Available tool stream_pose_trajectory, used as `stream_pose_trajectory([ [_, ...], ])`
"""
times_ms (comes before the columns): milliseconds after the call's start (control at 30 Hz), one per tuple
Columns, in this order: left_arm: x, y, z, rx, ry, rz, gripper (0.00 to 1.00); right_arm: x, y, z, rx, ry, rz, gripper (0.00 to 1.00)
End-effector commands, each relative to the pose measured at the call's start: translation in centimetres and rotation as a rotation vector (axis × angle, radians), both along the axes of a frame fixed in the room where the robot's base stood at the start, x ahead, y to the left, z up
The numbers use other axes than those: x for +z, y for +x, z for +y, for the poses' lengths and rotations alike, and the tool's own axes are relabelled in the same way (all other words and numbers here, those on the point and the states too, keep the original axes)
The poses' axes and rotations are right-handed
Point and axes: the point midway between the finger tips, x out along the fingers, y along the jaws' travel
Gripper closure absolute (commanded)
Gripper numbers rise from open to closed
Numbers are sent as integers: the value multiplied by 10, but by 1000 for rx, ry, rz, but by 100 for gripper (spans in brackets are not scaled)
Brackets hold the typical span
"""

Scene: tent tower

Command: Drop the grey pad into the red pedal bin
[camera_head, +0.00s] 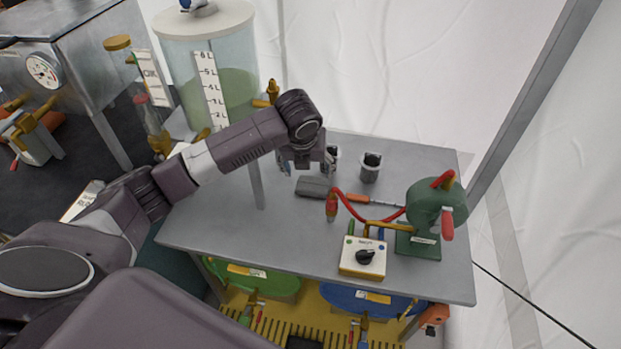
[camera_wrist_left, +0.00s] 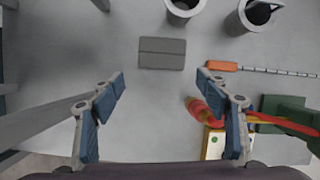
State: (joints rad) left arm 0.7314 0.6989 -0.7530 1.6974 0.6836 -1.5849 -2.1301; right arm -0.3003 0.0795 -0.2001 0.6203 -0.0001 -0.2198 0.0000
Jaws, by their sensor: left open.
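The grey pad (camera_head: 312,187) lies flat on the grey metal table (camera_head: 225,215). It is a small dark rectangle with a line across its middle in the left wrist view (camera_wrist_left: 162,53). My left gripper (camera_head: 306,169) points down above the table, close to the pad. In the left wrist view its fingers (camera_wrist_left: 163,82) are spread and empty, with the pad ahead of them and roughly centred between them. I see no red pedal bin in either view. My right gripper is not in view.
Two grey cups (camera_head: 371,168) (camera_wrist_left: 184,9) stand beyond the pad. An orange-handled tool (camera_head: 360,198) lies right of it. A green pump-like device (camera_head: 437,206), red hose and yellow switch box (camera_head: 362,257) occupy the table's right. A clear tank (camera_head: 212,80) stands behind left.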

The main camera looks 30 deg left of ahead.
Motion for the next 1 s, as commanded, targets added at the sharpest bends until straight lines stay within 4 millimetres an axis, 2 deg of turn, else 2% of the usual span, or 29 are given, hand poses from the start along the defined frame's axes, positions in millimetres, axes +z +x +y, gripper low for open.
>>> stream_pose_trajectory([
  [200, -25, 31, 9, 522, -162, 84, 42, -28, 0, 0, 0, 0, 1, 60],
  [400, -32, 49, 10, 1043, -281, 161, 42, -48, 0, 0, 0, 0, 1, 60],
  [500, -31, 54, 9, 1233, -312, 188, 42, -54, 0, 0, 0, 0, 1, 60],
  [600, -29, 56, 8, 1354, -329, 204, 42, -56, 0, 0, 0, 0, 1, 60],
  [733, -30, 56, 7, 1421, -335, 214, 42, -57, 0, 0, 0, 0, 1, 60],
  [1000, -57, 55, 8, 1428, -333, 215, 42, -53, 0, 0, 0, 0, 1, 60],
])
